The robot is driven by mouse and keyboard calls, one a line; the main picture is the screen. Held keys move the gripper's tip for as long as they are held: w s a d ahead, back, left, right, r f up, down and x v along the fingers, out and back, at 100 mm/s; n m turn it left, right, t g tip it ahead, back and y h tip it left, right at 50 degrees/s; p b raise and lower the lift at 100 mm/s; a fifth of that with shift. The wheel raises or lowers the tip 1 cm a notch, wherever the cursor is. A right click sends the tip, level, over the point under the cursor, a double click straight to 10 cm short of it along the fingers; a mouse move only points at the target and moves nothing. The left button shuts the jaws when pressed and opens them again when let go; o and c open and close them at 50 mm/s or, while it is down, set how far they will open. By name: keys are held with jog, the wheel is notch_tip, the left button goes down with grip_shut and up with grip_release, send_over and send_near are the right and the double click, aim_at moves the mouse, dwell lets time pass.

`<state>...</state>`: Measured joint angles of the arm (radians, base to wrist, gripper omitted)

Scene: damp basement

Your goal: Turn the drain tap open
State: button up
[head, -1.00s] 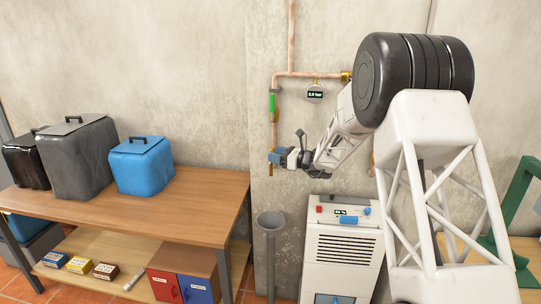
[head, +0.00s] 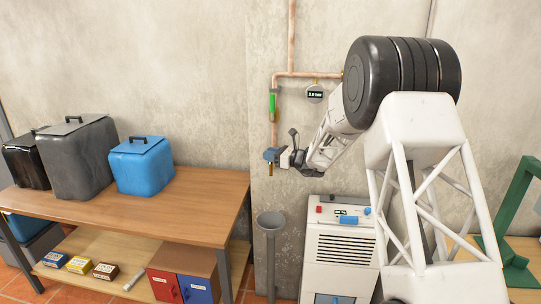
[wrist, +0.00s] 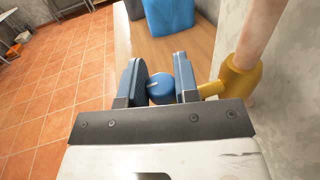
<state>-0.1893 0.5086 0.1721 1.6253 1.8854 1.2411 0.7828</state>
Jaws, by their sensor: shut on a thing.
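The drain tap is brass, with its outlet (head: 270,170) pointing down from the copper pipe on the wall in the head view. In the wrist view its brass body (wrist: 240,80) is at the right, with a short stem running left to a round blue knob (wrist: 160,91) bearing a pale mark. My gripper (wrist: 158,86) is shut on this blue knob, one blue-grey finger on either side. In the head view my gripper (head: 272,155) reaches the tap from the right and hides most of the knob.
A grey funnel on a standpipe (head: 270,222) stands below the tap. A pressure gauge (head: 315,94) and a green level tube (head: 272,104) are above. A white dehumidifier (head: 342,250) stands below right. A wooden bench (head: 190,205) with lidded bins is at left.

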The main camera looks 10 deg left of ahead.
jog(key=shift+m+t, duration=0.3)
jog(key=shift+t, duration=0.2)
jog(key=shift+m+t+h, duration=1.3)
jog(key=shift+m+t, duration=0.4)
jog(key=shift+t, duration=0.7)
jog(key=shift+m+t+h, duration=2.2)
jog(key=shift+t+h, duration=0.1)
jog(key=shift+h, duration=0.5)
jog(key=o, duration=0.9)
jog(key=shift+d, duration=0.1)
jog(key=shift+v, duration=3.85)
